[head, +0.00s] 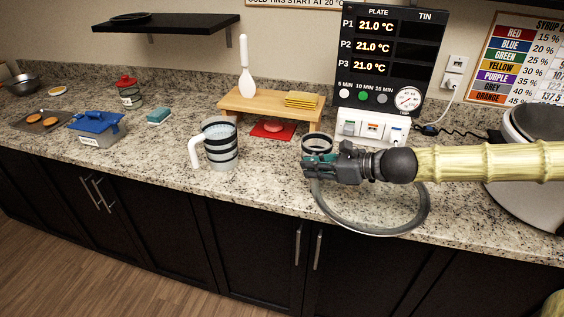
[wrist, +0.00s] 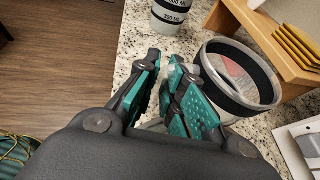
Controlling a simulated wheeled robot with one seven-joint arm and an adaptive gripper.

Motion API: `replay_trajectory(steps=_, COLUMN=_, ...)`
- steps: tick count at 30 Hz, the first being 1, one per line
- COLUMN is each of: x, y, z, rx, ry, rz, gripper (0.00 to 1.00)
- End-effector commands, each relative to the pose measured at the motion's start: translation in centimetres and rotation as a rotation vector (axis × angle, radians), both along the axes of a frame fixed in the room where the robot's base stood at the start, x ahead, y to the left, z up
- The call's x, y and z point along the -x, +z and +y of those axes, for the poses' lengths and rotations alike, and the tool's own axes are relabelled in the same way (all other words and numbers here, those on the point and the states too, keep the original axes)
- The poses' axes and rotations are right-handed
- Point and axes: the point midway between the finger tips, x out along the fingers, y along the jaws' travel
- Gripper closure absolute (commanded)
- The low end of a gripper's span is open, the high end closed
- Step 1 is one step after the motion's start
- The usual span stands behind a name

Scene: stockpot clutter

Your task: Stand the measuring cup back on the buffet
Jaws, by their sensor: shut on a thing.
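A small clear cup (head: 317,142) with a dark band, apparently the measuring cup, is at my gripper (head: 310,168). It looks about upright, rim up. My gripper partly hides its lower part, so I cannot tell whether its base touches the counter. In the wrist view the cup (wrist: 240,78) is just right of my fingers (wrist: 165,95), which are closed on a pale part beside it, probably its handle. The speckled granite buffet top (head: 270,180) lies below. A taller jug (head: 221,145) with dark bands and a white handle stands to the left; its ML marks show in the wrist view (wrist: 172,14).
A wooden riser (head: 262,105) holds a white spatula (head: 246,75) and yellow cloths (head: 302,100). A control panel (head: 385,70) stands behind my gripper. Counter between jug and gripper is clear.

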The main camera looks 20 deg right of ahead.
Motion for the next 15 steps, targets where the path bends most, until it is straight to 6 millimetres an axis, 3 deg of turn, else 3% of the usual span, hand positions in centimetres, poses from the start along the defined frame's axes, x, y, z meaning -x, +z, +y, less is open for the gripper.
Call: replay_trajectory(steps=15, x=-3.1, y=-0.6, z=1.3, rx=0.0, ry=0.001, rz=0.002, gripper=1.0)
